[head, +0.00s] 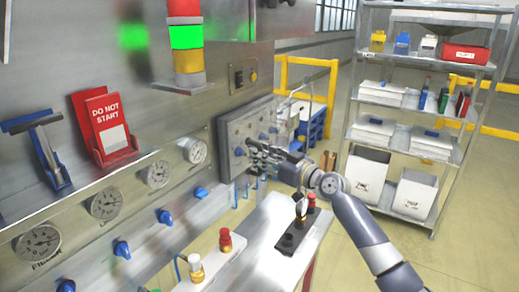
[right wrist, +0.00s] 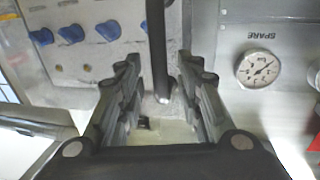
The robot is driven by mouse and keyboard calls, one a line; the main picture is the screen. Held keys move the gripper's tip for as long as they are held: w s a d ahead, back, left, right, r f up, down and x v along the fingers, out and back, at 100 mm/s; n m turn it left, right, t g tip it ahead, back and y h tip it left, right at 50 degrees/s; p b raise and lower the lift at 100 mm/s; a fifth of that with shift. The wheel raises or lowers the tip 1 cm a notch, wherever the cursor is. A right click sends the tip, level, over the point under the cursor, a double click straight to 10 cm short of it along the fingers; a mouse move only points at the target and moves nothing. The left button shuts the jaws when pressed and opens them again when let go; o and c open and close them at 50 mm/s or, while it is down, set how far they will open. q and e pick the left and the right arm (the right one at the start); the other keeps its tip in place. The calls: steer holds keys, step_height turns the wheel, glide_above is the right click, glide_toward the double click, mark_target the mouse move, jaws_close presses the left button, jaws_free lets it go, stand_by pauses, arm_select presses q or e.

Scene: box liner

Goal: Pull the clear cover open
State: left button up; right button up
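The clear cover is hard to make out. It seems to lie over the grey panel box (head: 229,131) with blue knobs on the machine front, and I cannot tell its exact edges. My right gripper (head: 258,156) is at the lower middle of that box. In the right wrist view, its two fingers (right wrist: 158,85) are spread apart. A dark upright bar (right wrist: 158,45), perhaps the cover's handle, stands between them with a gap on each side. Blue knobs (right wrist: 72,33) show left of the bar. My left gripper is not in view.
A bench (head: 268,237) with a dark switch strip stands below the box. Gauges (head: 157,172) and blue valves (head: 165,217) line the machine front to the left. A "SPARE" gauge (right wrist: 257,70) is beside the bar.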

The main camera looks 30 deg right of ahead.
steer(key=shift+w+a, duration=0.15)
steer(key=shift+w, duration=0.4)
steer(key=shift+c, duration=0.9)
jaws_close()
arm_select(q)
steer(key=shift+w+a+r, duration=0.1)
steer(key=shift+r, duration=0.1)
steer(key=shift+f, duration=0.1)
